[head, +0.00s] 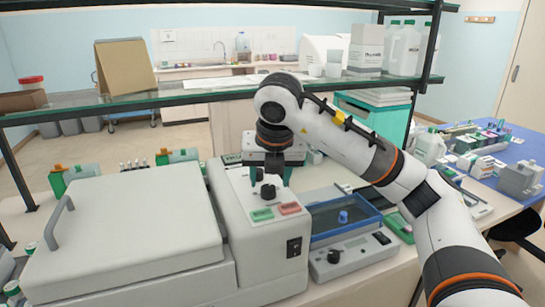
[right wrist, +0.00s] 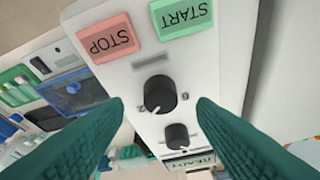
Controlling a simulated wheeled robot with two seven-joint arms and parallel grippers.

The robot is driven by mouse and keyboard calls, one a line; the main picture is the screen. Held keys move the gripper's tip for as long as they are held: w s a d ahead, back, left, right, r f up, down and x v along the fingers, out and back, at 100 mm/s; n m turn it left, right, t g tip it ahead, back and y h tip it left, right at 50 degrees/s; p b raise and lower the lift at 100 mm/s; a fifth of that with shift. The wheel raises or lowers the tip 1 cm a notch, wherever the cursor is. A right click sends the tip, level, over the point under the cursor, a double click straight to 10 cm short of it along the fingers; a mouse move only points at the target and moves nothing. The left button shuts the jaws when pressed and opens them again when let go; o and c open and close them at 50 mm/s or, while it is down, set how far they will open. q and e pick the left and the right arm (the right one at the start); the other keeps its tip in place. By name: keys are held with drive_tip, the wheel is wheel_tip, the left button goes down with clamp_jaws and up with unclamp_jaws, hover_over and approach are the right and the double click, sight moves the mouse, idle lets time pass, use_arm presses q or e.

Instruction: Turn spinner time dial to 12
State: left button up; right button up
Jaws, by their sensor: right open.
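The spinner (head: 222,190) is a large white box with a grey-handled lid (head: 125,225) and a control panel on its right. In the right wrist view the panel (right wrist: 222,70) carries a larger black dial (right wrist: 159,94) and a smaller black dial (right wrist: 178,136). The larger dial has a white pointer mark; its scale marks are too small to read surely. Which one is the time dial, I cannot tell. My right gripper (head: 268,177) points down over the panel. In the wrist view its teal fingers (right wrist: 160,100) are open, either side of the larger dial, apart from it. My left gripper is not in view.
A red STOP button (right wrist: 107,38) and a green START button (right wrist: 182,15) lie beside the dials. A blue-rimmed tray device (head: 345,220) stands right of the spinner. A glass shelf (head: 190,96) crosses behind, near my right arm.

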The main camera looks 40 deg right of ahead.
drive_tip(key=p+v, duration=0.1)
drive_tip(key=v, duration=0.8)
drive_tip(key=shift+r+p, duration=0.2)
drive_tip(key=shift+p, duration=0.2)
